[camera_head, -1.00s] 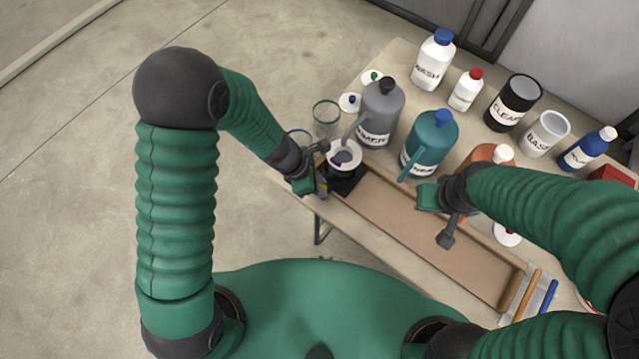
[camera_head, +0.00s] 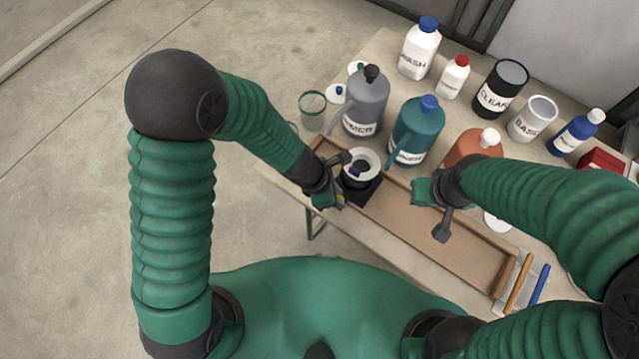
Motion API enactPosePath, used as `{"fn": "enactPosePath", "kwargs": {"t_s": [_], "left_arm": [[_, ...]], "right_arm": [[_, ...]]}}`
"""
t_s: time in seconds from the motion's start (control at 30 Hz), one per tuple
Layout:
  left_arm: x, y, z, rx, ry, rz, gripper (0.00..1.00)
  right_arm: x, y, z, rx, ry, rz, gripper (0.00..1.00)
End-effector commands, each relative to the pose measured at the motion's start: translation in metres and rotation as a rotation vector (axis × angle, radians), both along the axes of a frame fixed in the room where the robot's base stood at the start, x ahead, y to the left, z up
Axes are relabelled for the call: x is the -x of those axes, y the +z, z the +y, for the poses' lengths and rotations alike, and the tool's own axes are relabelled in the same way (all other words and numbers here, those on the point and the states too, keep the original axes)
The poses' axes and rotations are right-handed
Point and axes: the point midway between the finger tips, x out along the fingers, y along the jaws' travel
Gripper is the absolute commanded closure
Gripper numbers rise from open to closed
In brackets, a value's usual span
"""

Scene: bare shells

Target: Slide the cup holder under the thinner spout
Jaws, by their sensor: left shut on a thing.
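The cup holder (camera_head: 366,191) is a black block in a long brown tray, near its left end. It carries a white cup (camera_head: 349,178) with something dark purple inside. My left gripper (camera_head: 338,186) is shut on the holder's left side, and its fingertips are partly hidden. The thinner jug (camera_head: 417,130) is teal with a blue cap, and its spout (camera_head: 392,158) slants down towards the tray. The cup is left of this spout, between it and the grey jug's spout. My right gripper (camera_head: 442,222) hangs over the tray, right of the holder and apart from it; its jaws are unclear.
The grey jug (camera_head: 366,104) and an orange jug (camera_head: 470,147) flank the thinner jug behind the tray (camera_head: 455,245). Several bottles and cans stand farther back. A green-rimmed glass (camera_head: 312,108) is at left. The tray between the holder and its right end holds nothing visible.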

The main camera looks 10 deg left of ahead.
Motion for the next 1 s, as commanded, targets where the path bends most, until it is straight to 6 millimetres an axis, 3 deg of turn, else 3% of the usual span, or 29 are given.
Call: {"fn": "enactPosePath", "kwargs": {"t_s": [0.1, 0.4, 0.9, 0.93, 1.0], "left_arm": [[0.01, -0.001, -0.02, 0.001, -0.002, -0.004, 1.0], [0.029, 0.0, -0.054, 0.001, 0.002, -0.005, 1.0], [0.033, 0.0, -0.062, 0.0, 0.003, -0.004, 1.0], [0.033, 0.0, -0.062, 0.0, 0.003, -0.004, 0.73], [0.033, 0.001, -0.061, 0.0, 0.003, -0.004, 0.64]], "right_arm": [[0.0, -0.006, 0.0, 0.0, 0.0, 0.0, 1.0], [0.0, -0.011, 0.0, 0.0, 0.0, 0.0, 1.0], [0.0, -0.011, 0.0, 0.0, 0.0, 0.0, 1.0], [0.0, -0.011, 0.0, 0.0, 0.0, 0.0, 1.0], [0.0, -0.011, 0.0, 0.0, 0.0, 0.0, 1.0]]}}
